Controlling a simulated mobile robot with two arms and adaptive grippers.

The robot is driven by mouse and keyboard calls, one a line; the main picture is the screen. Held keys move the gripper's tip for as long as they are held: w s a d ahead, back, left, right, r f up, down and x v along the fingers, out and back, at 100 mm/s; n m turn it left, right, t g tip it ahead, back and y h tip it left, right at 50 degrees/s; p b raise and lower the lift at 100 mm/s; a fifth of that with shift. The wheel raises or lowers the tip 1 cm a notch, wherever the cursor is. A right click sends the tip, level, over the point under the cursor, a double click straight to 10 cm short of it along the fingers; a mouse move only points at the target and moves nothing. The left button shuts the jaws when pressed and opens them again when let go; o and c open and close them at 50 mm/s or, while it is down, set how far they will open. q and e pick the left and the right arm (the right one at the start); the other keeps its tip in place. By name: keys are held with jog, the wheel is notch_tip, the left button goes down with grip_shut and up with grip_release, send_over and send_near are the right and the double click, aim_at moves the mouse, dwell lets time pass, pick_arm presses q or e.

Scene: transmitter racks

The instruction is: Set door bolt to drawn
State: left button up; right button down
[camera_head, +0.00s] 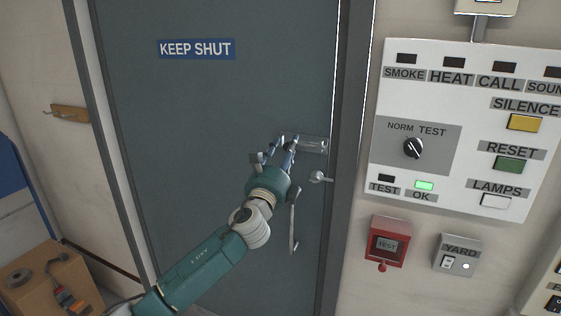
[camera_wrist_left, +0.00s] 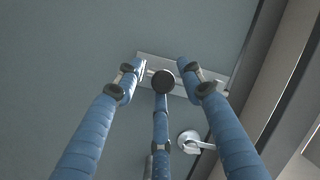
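The door bolt (camera_head: 313,144) is a silver slide bolt on a pale plate near the right edge of the grey-blue door (camera_head: 190,110). My left gripper (camera_head: 276,146) is at the bolt's left part and hides some of it. In the left wrist view the bolt plate (camera_wrist_left: 212,87) runs across behind the fingers. My right gripper is not in view.
A silver turn knob (camera_head: 317,177) and a long door handle (camera_head: 294,222) are below the bolt. The door frame (camera_head: 349,150) stands to the right, then a white alarm panel (camera_head: 375,180), a red call box (camera_head: 388,243) and a YARD switch (camera_head: 458,255). A cardboard box (camera_head: 30,295) is lower left.

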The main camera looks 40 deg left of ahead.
pick_arm(q)
jog(key=v, duration=1.1)
jog(key=shift+s, duration=0.15)
jog(key=shift+a+f, duration=0.1)
